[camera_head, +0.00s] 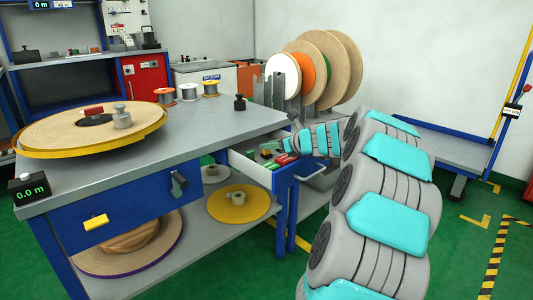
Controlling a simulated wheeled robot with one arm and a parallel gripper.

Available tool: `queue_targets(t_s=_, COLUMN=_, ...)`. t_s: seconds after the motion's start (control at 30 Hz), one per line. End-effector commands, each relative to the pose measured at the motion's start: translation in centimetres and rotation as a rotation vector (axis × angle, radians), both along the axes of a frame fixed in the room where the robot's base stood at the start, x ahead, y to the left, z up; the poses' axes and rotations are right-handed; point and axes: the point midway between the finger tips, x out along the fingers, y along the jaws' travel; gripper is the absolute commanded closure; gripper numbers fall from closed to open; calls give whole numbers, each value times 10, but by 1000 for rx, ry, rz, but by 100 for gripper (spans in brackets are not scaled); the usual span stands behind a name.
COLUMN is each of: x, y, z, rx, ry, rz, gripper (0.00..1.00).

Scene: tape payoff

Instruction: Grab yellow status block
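A large tape reel (60,138) and a black display box (28,187) sit on the bench top. A yellow-rimmed reel (238,205) lies on the lower shelf. A black handle (179,184) sticks out from the bench front. Green floor (235,275) is clear in front.

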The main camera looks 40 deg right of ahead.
Motion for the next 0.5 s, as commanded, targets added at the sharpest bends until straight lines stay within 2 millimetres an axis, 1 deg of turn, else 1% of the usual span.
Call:
queue_targets(t_s=0.03, x=0, y=0, z=0, rx=0, ry=0, rz=0, gripper=72)
queue_targets(t_s=0.2, x=0, y=0, z=0, rx=0, ry=0, rz=0, gripper=91)
queue_targets(t_s=0.3, x=0, y=0, z=0, rx=0, ry=0, rz=0, gripper=100)
queue_targets(t_s=0.5, x=0, y=0, z=0, rx=0, ry=0, rz=0, gripper=100)
